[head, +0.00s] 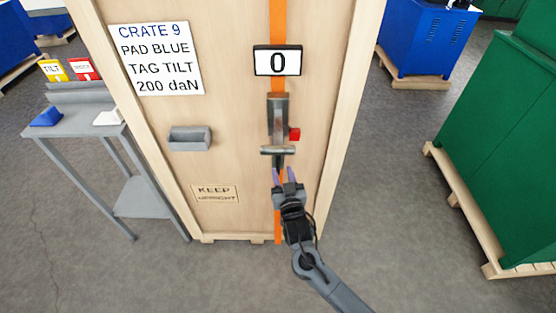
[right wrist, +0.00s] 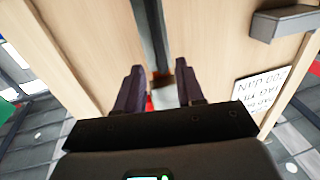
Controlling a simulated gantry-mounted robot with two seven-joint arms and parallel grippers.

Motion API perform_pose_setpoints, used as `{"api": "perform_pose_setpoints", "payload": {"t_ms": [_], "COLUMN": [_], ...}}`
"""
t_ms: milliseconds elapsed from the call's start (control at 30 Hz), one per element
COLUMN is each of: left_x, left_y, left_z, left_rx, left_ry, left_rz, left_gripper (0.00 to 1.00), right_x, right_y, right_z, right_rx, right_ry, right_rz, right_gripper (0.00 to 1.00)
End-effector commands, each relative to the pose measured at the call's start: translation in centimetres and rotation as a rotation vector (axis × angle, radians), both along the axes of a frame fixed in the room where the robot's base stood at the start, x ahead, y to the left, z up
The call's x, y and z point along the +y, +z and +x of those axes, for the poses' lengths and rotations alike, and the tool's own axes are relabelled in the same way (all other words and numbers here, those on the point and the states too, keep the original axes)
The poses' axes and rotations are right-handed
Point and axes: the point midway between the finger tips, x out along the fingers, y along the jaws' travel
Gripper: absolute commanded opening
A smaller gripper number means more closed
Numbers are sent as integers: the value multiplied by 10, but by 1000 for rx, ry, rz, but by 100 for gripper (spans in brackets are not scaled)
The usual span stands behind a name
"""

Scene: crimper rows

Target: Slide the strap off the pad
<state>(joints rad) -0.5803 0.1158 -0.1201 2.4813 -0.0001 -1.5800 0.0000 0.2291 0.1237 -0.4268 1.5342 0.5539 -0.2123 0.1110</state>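An orange strap (head: 278,20) runs down the front of the wooden crate (head: 230,100). A grey strap tool (head: 278,112) with a red knob (head: 295,134) and a crossbar (head: 277,150) sits over it. My right gripper (head: 284,176) is just below the crossbar, in front of the strap. In the right wrist view its dark purple fingers (right wrist: 159,90) stand apart, with part of the tool (right wrist: 150,40) showing beyond the gap. I cannot tell whether they touch anything. No separate pad under the strap can be made out. My left gripper is not in view.
A display reading 0 (head: 277,61) is above the tool. A grey stand (head: 80,130) at left holds a blue piece (head: 46,117) and a white piece (head: 108,118). A green crate (head: 505,130) is at right; floor between is clear.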

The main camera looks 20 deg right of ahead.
Motion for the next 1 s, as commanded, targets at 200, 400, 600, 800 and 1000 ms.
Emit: {"api": "perform_pose_setpoints", "payload": {"t_ms": [200,400,600,800,1000], "left_x": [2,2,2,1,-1], "left_y": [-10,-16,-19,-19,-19], "left_z": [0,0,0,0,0], "left_rx": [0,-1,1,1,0], "left_ry": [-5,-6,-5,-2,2], "left_rz": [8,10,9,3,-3], "left_gripper": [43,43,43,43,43], "right_x": [-6,-9,-12,-12,-12], "right_y": [-1,-1,0,0,0], "right_z": [37,62,74,76,76], "right_rx": [-2,0,0,1,1], "right_ry": [-1,0,0,0,0], "right_rz": [-1,0,1,1,1], "right_gripper": [38,38,38,38,27]}}
